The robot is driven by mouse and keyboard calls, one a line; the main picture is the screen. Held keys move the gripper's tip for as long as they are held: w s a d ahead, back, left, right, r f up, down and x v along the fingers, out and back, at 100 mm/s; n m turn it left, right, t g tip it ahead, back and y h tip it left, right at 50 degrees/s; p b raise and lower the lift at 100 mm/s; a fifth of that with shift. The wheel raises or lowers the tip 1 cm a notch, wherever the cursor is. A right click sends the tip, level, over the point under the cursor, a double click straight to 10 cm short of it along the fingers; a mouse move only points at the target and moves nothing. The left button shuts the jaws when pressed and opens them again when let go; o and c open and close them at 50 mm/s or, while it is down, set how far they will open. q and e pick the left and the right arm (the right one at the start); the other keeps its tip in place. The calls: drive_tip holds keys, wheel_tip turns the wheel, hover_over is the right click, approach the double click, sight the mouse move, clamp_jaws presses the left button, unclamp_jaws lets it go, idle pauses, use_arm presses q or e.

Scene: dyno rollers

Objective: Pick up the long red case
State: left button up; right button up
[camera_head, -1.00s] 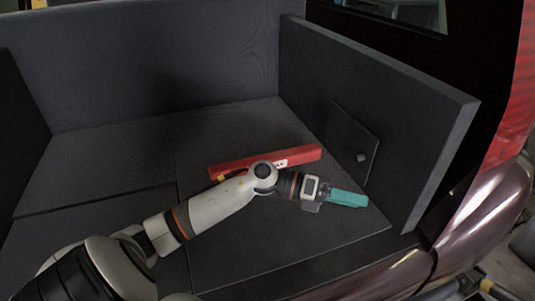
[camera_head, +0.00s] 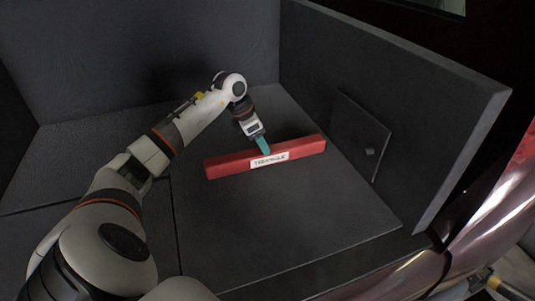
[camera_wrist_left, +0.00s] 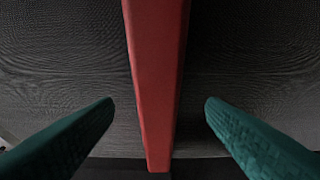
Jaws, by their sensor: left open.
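The long red case (camera_head: 225,165) lies on the dark trunk floor, with a white label on its near side. My left gripper (camera_head: 264,148) points down at the middle of the case from behind and above. In the left wrist view the red case (camera_wrist_left: 157,80) runs from the top edge to near the bottom. The teal fingers of the left gripper (camera_wrist_left: 157,108) are open, one on each side of it, with a gap to both sides. I cannot tell how far the fingertips are above the floor. My right gripper is not in view.
The dark trunk floor (camera_head: 290,220) is clear in front of the case. A grey side wall (camera_head: 400,90) stands at the right, with a small square panel (camera_head: 362,135) on it. The vehicle's bumper (camera_head: 400,275) edges the front right.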

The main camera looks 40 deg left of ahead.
sight(268, 156)
use_arm(q)
drive_tip(key=x, duration=0.4)
drive_tip(key=shift+w+d+f+b, duration=0.15)
drive_tip(key=shift+d+f+b, duration=0.1)
drive_tip(key=shift+b, duration=0.15)
drive_tip(key=shift+w+f, duration=0.15)
drive_tip(key=shift+f, duration=0.15)
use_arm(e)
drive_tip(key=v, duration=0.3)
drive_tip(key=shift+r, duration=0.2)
use_arm(q)
drive_tip(key=shift+c, duration=2.7)
drive_tip(key=shift+r, duration=0.1)
drive_tip(key=c, duration=0.9)
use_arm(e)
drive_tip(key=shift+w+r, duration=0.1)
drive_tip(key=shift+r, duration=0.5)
